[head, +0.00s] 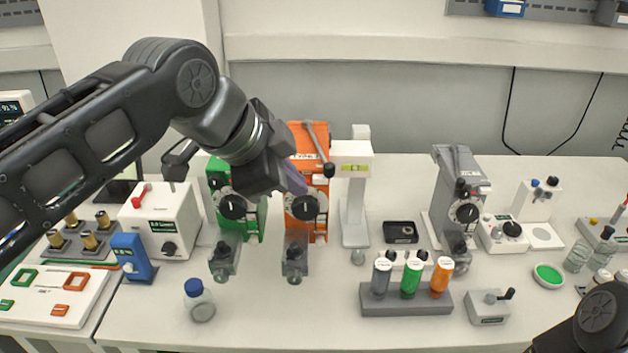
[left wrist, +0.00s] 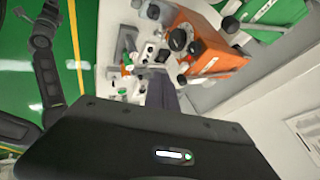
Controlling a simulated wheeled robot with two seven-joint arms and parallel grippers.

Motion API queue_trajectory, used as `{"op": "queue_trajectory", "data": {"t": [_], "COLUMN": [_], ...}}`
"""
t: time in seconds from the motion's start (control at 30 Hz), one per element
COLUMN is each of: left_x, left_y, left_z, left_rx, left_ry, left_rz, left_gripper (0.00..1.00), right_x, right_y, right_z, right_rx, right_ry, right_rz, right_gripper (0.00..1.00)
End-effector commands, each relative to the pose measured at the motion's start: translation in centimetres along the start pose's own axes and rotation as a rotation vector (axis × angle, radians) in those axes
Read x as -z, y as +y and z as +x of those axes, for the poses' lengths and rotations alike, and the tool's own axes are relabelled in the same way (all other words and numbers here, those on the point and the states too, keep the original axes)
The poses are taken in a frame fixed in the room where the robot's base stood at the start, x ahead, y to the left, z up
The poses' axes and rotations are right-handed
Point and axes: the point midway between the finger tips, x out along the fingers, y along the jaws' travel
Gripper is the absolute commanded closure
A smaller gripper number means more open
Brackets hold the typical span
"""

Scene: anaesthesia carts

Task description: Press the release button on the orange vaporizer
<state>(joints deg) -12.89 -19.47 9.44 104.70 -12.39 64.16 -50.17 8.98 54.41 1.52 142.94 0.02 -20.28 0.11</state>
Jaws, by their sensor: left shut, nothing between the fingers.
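The orange vaporizer (head: 318,228) stands upright on the table, with a black dial on its front and a grey lever on top. In the left wrist view its orange body (left wrist: 221,67) appears tilted, with black knobs. My left gripper (head: 297,188) is shut and empty, with its tips at the upper front of the orange vaporizer, just above the dial. I cannot tell whether they touch it. The gripper covers part of the vaporizer's front, and I cannot make out the release button. In the left wrist view the closed fingers (left wrist: 163,92) point toward the equipment. My right gripper is outside the view.
A green vaporizer (head: 249,217) stands close on the left, and a white stand (head: 355,205) close on the right. A grey vaporizer (head: 457,190) is farther right. A rack (head: 375,301) of coloured bottles and a blue-capped jar (head: 201,305) stand in front.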

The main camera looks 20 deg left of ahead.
Motion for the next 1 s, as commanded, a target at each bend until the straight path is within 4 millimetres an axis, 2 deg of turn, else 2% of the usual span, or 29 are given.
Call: {"op": "queue_trajectory", "data": {"t": [0.4, 0.5, 0.63, 1.0], "left_x": [0.1, 0.1, 0.1, 0.0], "left_y": [-0.3, -2.0, -3.1, -3.6], "left_z": [7.9, 8.4, 9.0, 9.4], "left_rx": [-0.003, -0.002, -0.002, 0.000], "left_ry": [-0.002, -0.002, -0.001, 0.000], "left_rz": [0.000, -0.003, -0.002, -0.001], "left_gripper": [1.00, 1.00, 1.00, 1.00], "right_x": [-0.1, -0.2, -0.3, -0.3], "right_y": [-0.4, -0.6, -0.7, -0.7], "right_z": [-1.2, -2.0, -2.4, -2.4], "right_rx": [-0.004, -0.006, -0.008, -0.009], "right_ry": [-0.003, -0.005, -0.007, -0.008], "right_rz": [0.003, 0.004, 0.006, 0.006], "right_gripper": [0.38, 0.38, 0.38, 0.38]}}
